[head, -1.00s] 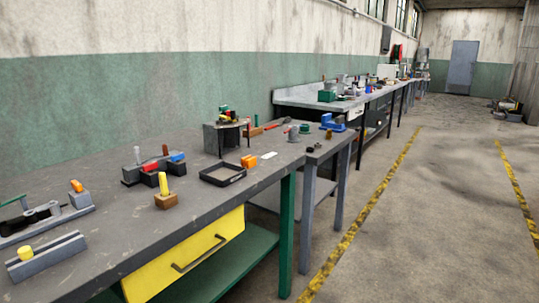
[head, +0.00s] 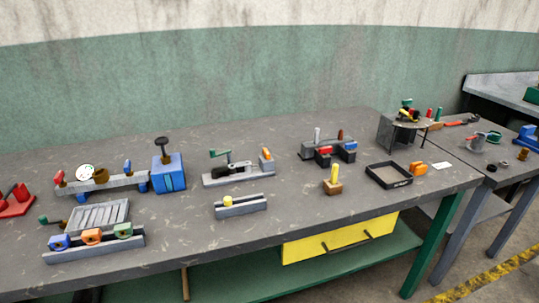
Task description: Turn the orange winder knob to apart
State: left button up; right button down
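A grey rail (head: 96,249) at the front left of the workbench carries a blue knob (head: 60,242), an orange knob (head: 91,237) and a green knob (head: 123,230) in a row. The orange knob is in the middle and faces the front edge; its exact setting is too small to read. Behind the rail lies a slatted grey panel (head: 99,216) with a small green-handled crank at its left. Neither of my grippers shows in the head view.
A blue box with a black knob (head: 169,173), a lever fixture (head: 238,172) and a grey rail with a yellow knob (head: 241,206) stand to the right. A black tray (head: 389,175) lies farther right. The front strip of the bench (head: 200,256) is clear.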

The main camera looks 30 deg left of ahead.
aim_at(267, 156)
jog(key=u, duration=1.2)
